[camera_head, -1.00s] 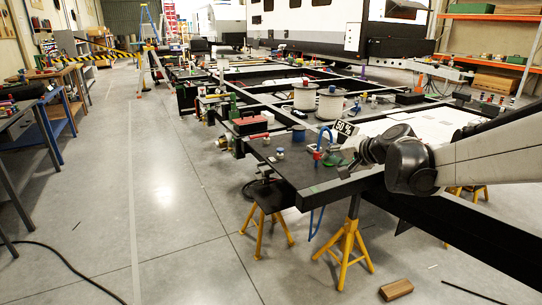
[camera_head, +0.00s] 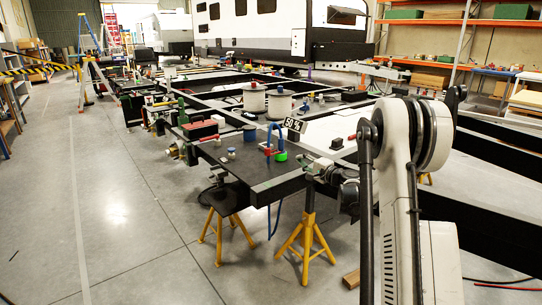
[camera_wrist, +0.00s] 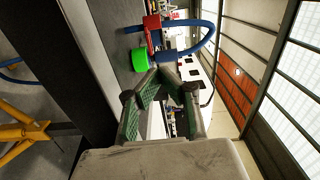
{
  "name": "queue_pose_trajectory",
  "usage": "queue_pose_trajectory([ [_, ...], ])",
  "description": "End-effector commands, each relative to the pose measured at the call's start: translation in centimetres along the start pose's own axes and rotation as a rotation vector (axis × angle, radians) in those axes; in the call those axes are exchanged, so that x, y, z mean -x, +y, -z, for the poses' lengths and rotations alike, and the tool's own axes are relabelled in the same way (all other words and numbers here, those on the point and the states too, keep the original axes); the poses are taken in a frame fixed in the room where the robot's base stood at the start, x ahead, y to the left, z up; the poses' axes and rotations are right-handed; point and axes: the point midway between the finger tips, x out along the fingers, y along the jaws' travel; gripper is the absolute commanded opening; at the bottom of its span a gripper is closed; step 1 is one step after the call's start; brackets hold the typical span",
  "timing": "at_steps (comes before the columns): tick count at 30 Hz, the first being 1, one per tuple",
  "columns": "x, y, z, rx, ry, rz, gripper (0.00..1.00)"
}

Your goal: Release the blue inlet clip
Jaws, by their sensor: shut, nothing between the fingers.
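A looped blue hose (camera_head: 271,132) stands on the dark plate at the near end of the chassis. It has red fittings (camera_head: 267,151) and a green fitting (camera_head: 281,157) at its base. In the wrist view, the hose (camera_wrist: 208,38), the red fitting (camera_wrist: 153,24) and the green fitting (camera_wrist: 139,60) lie just beyond my fingers. A blue collar (camera_wrist: 168,57) sits close to the fingertips; I cannot tell whether it is the inlet clip or whether they touch. My gripper (camera_wrist: 164,72) is shut and empty. In the head view, my gripper (camera_head: 308,165) is right of the fittings.
A "50 %" sign (camera_head: 295,125) stands behind my gripper. The black chassis beam (camera_head: 277,187) runs below it, on yellow stands (camera_head: 307,238).

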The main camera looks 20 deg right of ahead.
Motion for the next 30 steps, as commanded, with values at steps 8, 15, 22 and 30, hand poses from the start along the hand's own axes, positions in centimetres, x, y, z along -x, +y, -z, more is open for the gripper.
queue_pose_trajectory([
  [8,-1.7,0.5,0.5,-0.009,0.004,0.009,0.00],
  [15,-6.0,0.6,0.5,-0.008,0.003,0.009,0.00],
  [22,-10.2,0.5,0.5,-0.008,0.004,0.008,0.00],
  [30,-12.4,0.4,-1.9,-0.008,0.004,0.008,0.00],
])
